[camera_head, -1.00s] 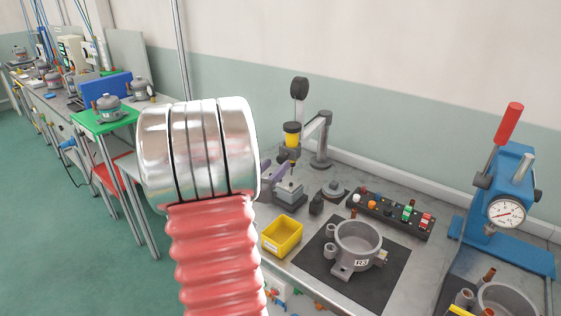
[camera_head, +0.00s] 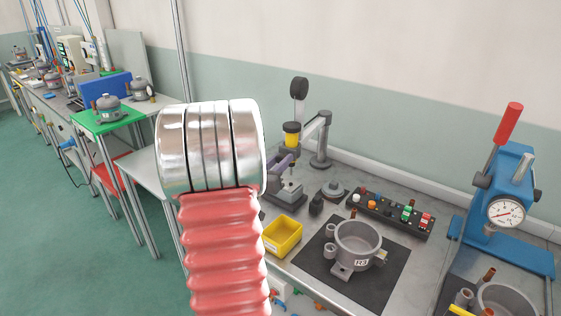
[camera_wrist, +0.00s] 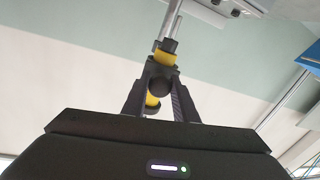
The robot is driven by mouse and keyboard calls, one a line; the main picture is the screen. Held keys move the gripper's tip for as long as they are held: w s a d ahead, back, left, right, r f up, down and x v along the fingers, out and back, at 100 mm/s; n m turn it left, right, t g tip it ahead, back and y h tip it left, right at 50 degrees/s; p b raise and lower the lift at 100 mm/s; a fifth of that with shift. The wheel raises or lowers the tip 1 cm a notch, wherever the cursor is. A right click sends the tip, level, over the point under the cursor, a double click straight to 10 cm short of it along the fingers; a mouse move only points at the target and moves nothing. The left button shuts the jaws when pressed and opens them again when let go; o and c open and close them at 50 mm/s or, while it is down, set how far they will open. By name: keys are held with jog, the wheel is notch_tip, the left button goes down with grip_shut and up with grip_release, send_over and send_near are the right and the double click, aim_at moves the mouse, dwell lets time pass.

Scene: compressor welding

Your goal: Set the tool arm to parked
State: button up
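The tool arm (camera_head: 321,143) stands at the back of the bench in the head view: a grey post with a bent link reaching left. A yellow and black tool head (camera_head: 292,133) is beside the link's left end. In the wrist view the two dark fingers of my gripper (camera_wrist: 161,75) point up the picture. A yellow and black part (camera_wrist: 163,58) shows at and between the fingertips; I cannot tell whether they touch or hold it. In the head view my silver and red arm hides the gripper.
A yellow bin (camera_head: 282,237), a grey housing (camera_head: 357,245) on a black mat (camera_head: 318,276) and a button panel (camera_head: 390,213) occupy the bench. A blue press (camera_head: 512,190) with a red handle stands right. A green-topped stand (camera_head: 105,123) is at left.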

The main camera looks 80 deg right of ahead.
grip_shut()
